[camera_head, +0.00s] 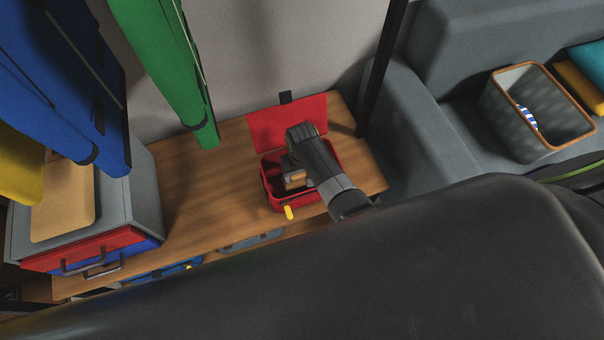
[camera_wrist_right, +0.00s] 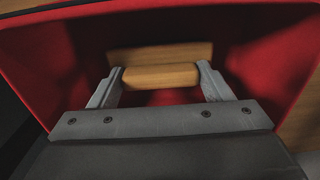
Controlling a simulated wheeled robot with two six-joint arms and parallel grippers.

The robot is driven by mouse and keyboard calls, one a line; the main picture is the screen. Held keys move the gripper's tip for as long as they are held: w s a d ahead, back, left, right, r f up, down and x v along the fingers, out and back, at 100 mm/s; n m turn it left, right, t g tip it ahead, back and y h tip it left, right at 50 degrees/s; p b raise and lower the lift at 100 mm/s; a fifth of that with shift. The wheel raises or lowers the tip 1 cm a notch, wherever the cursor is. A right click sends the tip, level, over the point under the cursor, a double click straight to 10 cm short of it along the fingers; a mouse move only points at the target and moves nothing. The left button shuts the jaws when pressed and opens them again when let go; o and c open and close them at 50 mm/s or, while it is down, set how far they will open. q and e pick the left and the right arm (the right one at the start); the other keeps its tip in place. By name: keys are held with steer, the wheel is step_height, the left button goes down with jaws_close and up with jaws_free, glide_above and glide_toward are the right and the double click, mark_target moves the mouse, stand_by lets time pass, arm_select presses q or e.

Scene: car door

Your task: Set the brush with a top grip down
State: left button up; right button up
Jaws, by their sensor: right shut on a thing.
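The wooden brush (camera_head: 295,181) is inside a small red box (camera_head: 268,188) with its lid open, on a wooden bench. In the right wrist view, the brush's top grip (camera_wrist_right: 160,77) lies between the two grey fingers of my right gripper (camera_wrist_right: 160,84). A wider wooden part shows behind the grip, and red box walls (camera_wrist_right: 50,60) surround it. My right gripper (camera_head: 292,172) is shut on the brush and reaches into the box. The brush's underside is hidden, so I cannot tell if it touches the box floor. My left gripper is not in view.
The wooden bench (camera_head: 205,190) is clear left of the box. A grey cabinet (camera_head: 148,195) with a tan board stands further left. Blue and green hanging items (camera_head: 165,60) are above. A dark post (camera_head: 382,70) and a grey seat with a basket (camera_head: 535,125) are right.

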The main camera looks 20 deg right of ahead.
steer(key=shift+f, duration=0.25)
steer(key=shift+f, duration=0.15)
steer(key=o, duration=1)
step_height(320, 180, up, 12)
steer(key=p, duration=0.3)
steer(key=shift+r, duration=0.2)
